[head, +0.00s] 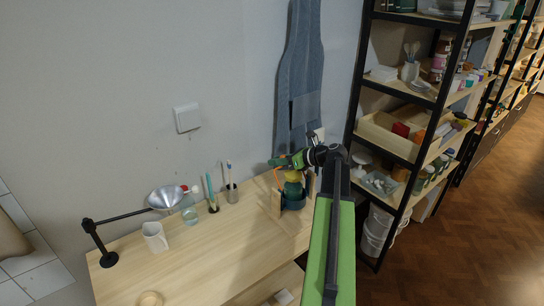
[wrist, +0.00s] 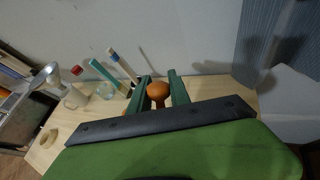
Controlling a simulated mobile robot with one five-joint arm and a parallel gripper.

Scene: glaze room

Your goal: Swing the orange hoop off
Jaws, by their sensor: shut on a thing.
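In the wrist view an orange rounded piece (wrist: 158,91), which looks like part of the hoop, sits between the two green fingers of my gripper (wrist: 160,84). The fingers are close on both sides of it. A full ring shape does not show. In the head view my gripper (head: 293,161) is above a dark blue-green vessel (head: 293,201) at the right end of the wooden table. Yellow and green parts show above the vessel, with narrow orange-brown uprights at its sides. My arm hides part of this spot.
A blue apron (head: 298,90) hangs behind. A black-framed shelf (head: 357,85) is close on the right.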

